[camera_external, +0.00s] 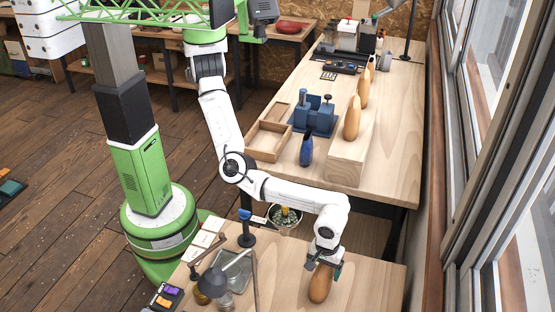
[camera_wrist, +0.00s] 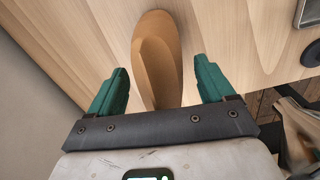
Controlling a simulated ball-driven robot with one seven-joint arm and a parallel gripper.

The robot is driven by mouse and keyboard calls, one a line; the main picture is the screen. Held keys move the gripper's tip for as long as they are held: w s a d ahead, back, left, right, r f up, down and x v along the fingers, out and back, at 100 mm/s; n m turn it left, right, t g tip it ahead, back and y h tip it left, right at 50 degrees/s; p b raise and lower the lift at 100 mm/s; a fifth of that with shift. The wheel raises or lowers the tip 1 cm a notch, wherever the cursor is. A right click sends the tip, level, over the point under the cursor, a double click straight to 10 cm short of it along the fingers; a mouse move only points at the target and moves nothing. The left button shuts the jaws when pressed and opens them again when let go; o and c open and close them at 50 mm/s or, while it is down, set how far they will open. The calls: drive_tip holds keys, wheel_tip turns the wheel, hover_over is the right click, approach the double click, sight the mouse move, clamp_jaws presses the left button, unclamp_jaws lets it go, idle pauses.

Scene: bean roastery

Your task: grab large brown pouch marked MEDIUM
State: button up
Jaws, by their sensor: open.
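A brown pouch (camera_external: 319,285) stands on the near wooden table in the external view, right under my gripper (camera_external: 323,266). In the wrist view the brown pouch (camera_wrist: 158,50) shows as a smooth, rounded shape against the wood. My gripper (camera_wrist: 162,80) is open there, with one green finger on each side of the pouch and a gap on both sides. No marking can be read on the pouch, so I cannot tell its size label. Its lower part near the gripper bar is partly hidden in the wrist view.
Windows line the right. Bare table lies right of the pouch.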

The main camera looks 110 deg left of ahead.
drive_tip(key=shift+c, duration=0.3)
clamp_jaws()
idle(0.6)
